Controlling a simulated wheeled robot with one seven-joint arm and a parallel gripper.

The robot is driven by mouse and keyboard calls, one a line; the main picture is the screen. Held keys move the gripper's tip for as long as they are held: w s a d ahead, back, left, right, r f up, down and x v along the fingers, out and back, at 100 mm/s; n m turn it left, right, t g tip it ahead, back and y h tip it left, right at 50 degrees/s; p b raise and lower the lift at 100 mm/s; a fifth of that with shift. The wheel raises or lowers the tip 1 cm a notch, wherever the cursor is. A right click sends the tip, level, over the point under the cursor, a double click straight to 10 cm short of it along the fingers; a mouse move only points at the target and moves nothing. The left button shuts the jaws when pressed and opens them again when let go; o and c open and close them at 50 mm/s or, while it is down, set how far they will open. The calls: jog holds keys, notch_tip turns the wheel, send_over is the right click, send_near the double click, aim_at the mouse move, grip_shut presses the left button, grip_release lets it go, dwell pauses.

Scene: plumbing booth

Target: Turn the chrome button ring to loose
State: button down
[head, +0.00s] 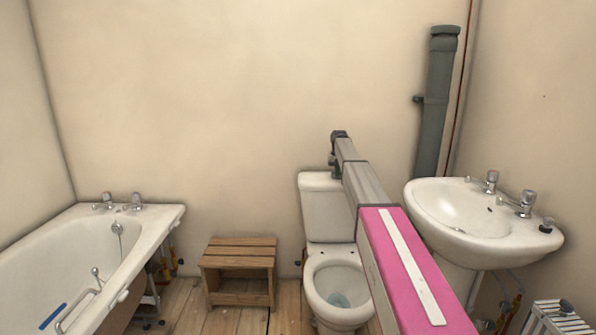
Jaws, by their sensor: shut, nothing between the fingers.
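The white toilet cistern (325,215) stands against the back wall, with its lid (315,180) partly behind my arm. I cannot make out the chrome button ring; the arm end and gripper cover that part of the lid. My gripper (333,164) hangs from the far end of my arm, just above the lid near its right side. It is small in the head view, shut and empty. Whether it touches the lid or a ring, I cannot tell.
The toilet bowl (338,285) is open below. A wooden step stool (239,265) stands left of it, and a bathtub (85,255) further left. A washbasin (470,220) with chrome taps is close on the right. A grey pipe (436,100) runs up the wall behind.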

jog(key=shift+s+d+f, duration=0.1)
jog(key=shift+d+f, duration=0.2)
jog(key=shift+d, duration=0.25)
jog(key=shift+s+d+f, duration=0.1)
jog(key=shift+d+f, duration=0.2)
jog(key=shift+d, duration=0.55)
jog(key=shift+w+d, duration=0.2)
jog(key=shift+d, duration=0.1)
jog(key=shift+w+d, duration=0.1)
jog(key=shift+d, duration=0.05)
jog(key=shift+s+d, duration=0.1)
jog(key=shift+s, duration=0.3)
jog(key=shift+w+r, duration=0.1)
jog(key=shift+r, duration=2.85)
jog(key=shift+a+r, duration=0.15)
jog(key=shift+a, duration=0.1)
